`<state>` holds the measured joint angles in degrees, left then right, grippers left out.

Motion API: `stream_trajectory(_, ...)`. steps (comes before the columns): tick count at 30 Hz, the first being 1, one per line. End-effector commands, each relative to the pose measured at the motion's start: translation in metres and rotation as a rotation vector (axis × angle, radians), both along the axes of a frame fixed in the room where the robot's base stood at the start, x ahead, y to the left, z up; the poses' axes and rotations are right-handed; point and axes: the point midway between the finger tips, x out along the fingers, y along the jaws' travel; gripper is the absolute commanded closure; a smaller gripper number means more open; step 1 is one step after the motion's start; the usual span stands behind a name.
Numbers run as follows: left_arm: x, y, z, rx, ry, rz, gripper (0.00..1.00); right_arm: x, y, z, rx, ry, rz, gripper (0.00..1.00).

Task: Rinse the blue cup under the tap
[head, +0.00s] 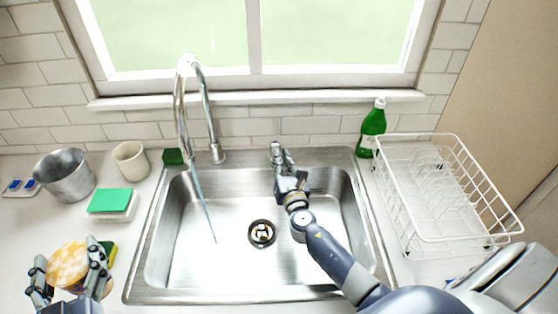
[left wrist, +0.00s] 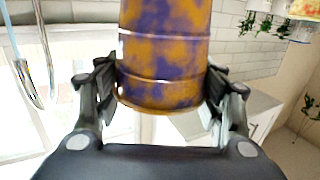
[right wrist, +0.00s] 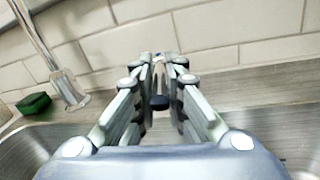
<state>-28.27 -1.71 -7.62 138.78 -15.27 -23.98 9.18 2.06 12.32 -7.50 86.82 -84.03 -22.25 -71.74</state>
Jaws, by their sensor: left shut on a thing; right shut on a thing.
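The blue cup (left wrist: 165,50) is blue-purple with orange blotches over its side in the left wrist view. My left gripper (left wrist: 163,85) is shut around its side. In the head view my left gripper (head: 68,272) holds the cup (head: 68,262) over the counter left of the sink. The tap (head: 205,100) stands behind the sink, and a thin blue stream of water (head: 200,192) falls from it into the basin. My right gripper (head: 280,160) is at the sink's back rim, shut on a small dark knob-like part (right wrist: 158,102), probably the tap handle; the fingers hide most of it.
The sink (head: 190,265) is empty around its drain (head: 262,233). A green bottle (head: 373,130) and white dish rack (head: 410,245) stand right.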

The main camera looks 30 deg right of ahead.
Motion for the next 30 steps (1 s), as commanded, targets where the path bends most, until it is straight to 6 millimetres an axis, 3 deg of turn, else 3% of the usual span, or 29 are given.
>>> stream_trajectory(7,0.000,0.000,0.000,0.000,0.000,0.000,0.49,0.000,0.000,0.000,0.000,0.000,0.000,1.00)
stream_trajectory(9,0.000,0.000,0.000,0.000,0.000,0.000,0.49,0.000,0.000,0.000,0.000,0.000,0.000,0.78)
stream_trajectory(11,0.000,0.000,0.000,0.000,0.000,0.000,0.49,0.000,0.000,0.000,0.000,0.000,0.000,0.68)
stream_trajectory(23,0.000,0.000,0.000,0.000,0.000,0.000,0.49,-0.004,0.001,0.000,0.000,0.001,0.000,0.68)
stream_trajectory(30,0.000,0.000,0.000,0.000,0.000,0.000,0.49,-0.037,0.010,-0.001,0.001,0.003,0.001,0.68)
